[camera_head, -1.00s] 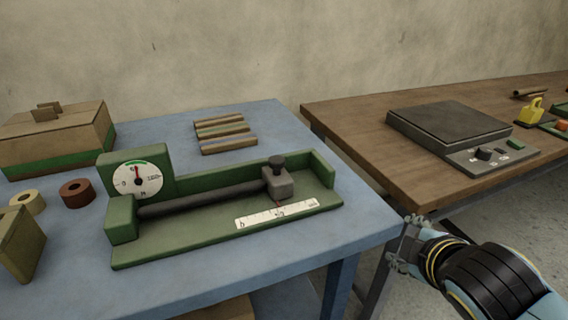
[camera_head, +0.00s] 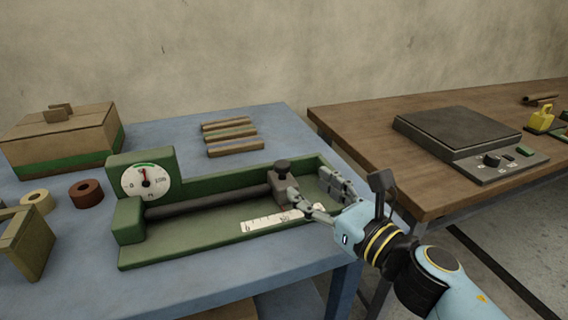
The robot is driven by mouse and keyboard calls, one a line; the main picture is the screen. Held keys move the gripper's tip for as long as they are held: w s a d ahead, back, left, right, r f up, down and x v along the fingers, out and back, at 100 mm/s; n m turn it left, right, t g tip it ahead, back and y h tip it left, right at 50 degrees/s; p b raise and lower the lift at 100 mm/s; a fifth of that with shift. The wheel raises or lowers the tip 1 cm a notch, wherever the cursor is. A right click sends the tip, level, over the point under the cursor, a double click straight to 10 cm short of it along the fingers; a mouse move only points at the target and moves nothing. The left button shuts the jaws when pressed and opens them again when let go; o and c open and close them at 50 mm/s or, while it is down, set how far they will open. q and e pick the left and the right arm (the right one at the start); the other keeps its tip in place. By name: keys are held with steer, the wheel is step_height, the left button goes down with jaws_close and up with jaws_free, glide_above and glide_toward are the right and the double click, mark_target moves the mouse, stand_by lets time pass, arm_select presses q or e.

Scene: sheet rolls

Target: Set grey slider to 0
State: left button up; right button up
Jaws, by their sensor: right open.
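The grey slider (camera_head: 284,182), a block with a dark knob on top, sits on the dark rod (camera_head: 215,200) of a green device (camera_head: 190,247), near the rod's right end. A white scale strip (camera_head: 262,222) lies in front of the rod; its 0 end is at the left. A round dial (camera_head: 147,181) stands at the device's left end. My right gripper (camera_head: 322,200) is open over the right end of the device, just right of the slider, with its fingers pointing left. It covers the right end of the scale. My left gripper is not in view.
A brown table (camera_head: 370,125) at right carries a dark plate device (camera_head: 455,132). A gap separates the tables.

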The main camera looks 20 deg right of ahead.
mark_target(288, 169)
steer(key=x, duration=0.9)
steer(key=shift+p, duration=0.3)
jaws_close()
